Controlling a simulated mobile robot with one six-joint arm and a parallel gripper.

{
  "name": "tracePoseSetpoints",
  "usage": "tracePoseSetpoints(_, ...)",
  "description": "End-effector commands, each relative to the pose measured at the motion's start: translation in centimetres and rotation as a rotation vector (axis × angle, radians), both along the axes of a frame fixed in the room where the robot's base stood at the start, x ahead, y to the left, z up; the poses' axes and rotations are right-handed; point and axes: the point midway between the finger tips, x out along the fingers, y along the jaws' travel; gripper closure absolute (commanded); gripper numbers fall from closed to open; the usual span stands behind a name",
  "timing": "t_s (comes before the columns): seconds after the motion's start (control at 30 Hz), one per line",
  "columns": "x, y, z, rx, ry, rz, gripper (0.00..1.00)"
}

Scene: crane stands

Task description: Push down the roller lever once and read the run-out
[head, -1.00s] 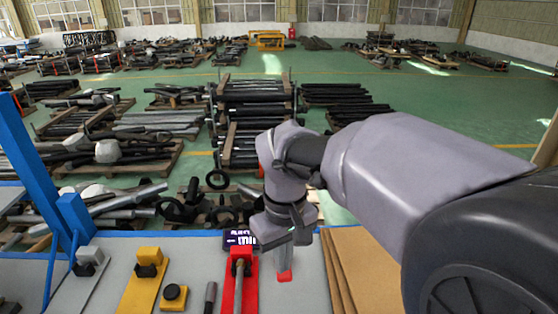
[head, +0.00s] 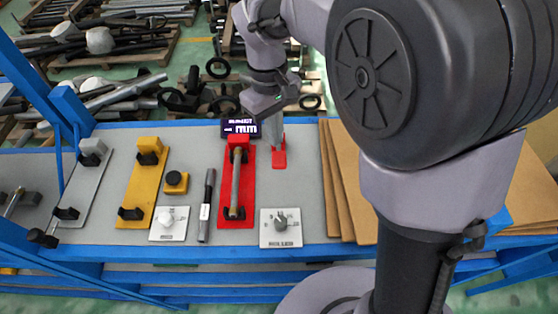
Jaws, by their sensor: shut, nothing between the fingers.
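A red stand (head: 222,217) stands on the grey bench with a long grey rod (head: 236,185) lying along it. A dark display (head: 240,128) with pale characters including "mm" sits at its far end; I cannot read the figure. A pale plate (head: 267,239) with a small grey lever (head: 281,222) lies at the bench's front edge, right of the stand; its label looks like "ROLLER". My gripper (head: 272,122) points down beside the display, well beyond the lever plate, shut and empty; its fingertips are hard to make out. A small red piece (head: 279,160) shows just below it.
Left of the stand are a dark rod (head: 207,205), a white-knobbed plate (head: 168,222), a yellow block (head: 175,182), a yellow stand (head: 140,187) and a grey stand (head: 82,182). Brown boards (head: 350,190) lie on the right. A blue frame (head: 40,75) rises at left.

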Motion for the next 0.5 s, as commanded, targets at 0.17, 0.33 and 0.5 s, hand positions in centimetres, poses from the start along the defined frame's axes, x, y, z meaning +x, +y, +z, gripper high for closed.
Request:
tracePoseSetpoints(0.17,-0.2,-0.2,-3.3,0.0,0.0,-0.001,1.0)
tracePoseSetpoints(0.33,-0.3,-0.3,-4.4,0.001,-0.001,-0.001,1.0)
tracePoseSetpoints(0.5,-0.3,-0.3,-4.2,0.001,-0.001,-0.001,1.0)
